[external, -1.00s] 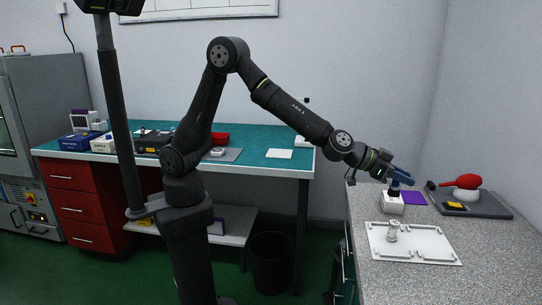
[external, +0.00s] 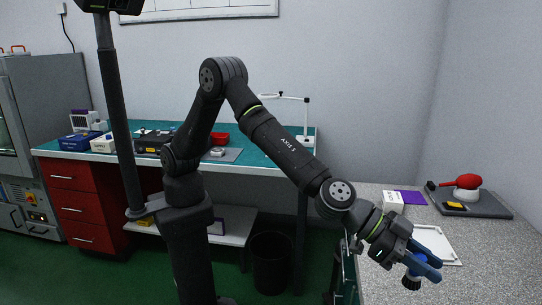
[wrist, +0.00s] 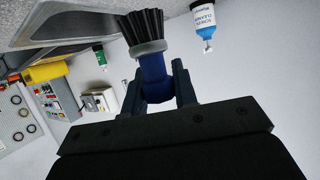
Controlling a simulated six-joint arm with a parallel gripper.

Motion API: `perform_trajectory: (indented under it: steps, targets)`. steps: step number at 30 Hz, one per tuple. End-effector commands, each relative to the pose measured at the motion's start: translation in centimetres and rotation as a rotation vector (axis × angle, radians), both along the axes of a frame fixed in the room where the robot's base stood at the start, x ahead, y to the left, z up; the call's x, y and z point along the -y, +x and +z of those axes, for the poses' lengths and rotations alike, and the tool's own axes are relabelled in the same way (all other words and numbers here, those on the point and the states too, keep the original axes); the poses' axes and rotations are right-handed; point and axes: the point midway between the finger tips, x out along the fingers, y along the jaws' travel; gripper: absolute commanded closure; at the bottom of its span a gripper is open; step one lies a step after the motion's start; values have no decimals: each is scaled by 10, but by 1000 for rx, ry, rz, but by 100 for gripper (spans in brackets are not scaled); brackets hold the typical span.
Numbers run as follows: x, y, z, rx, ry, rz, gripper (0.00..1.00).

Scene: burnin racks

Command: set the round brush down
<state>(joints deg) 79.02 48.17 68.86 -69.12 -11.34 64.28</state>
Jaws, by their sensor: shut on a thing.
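The round brush (wrist: 152,65) is held in my gripper (wrist: 160,92). It has a blue handle, a grey collar and black bristles, which point up and away from the fingers in the wrist view. In the external view my gripper (external: 424,266) is shut around the blue brush (external: 428,270), with its dark end low at the left. It is held at the right, over or in front of the speckled counter (external: 480,270); the height above it is hard to judge.
A white tray (external: 440,240) lies behind my gripper, partly hidden. A white box (external: 391,199), a purple pad (external: 410,197) and a grey mat (external: 500,208) with a red-topped item (external: 468,182) stand farther back. The counter's right front is clear.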

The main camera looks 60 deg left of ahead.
Motion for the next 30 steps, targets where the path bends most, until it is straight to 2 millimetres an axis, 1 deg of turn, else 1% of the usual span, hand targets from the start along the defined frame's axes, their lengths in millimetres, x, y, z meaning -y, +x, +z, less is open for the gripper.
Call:
perform_trajectory:
  steps: [1, 6, 12, 15, 19, 23, 29, 30]
  targets:
    - [2, 12, -7, 2, 2, 3, 100]
    - [7, 41, -25, 1, 1, 3, 100]
    - [13, 69, -42, 1, 0, 2, 100]
    - [14, 79, -48, 2, 1, 1, 100]
    - [16, 85, -51, 1, -1, 0, 100]
    - [16, 87, -55, 1, 0, 0, 100]
    - [16, 86, -75, 1, 2, -2, 100]
    - [16, 86, -81, 0, 2, -1, 100]
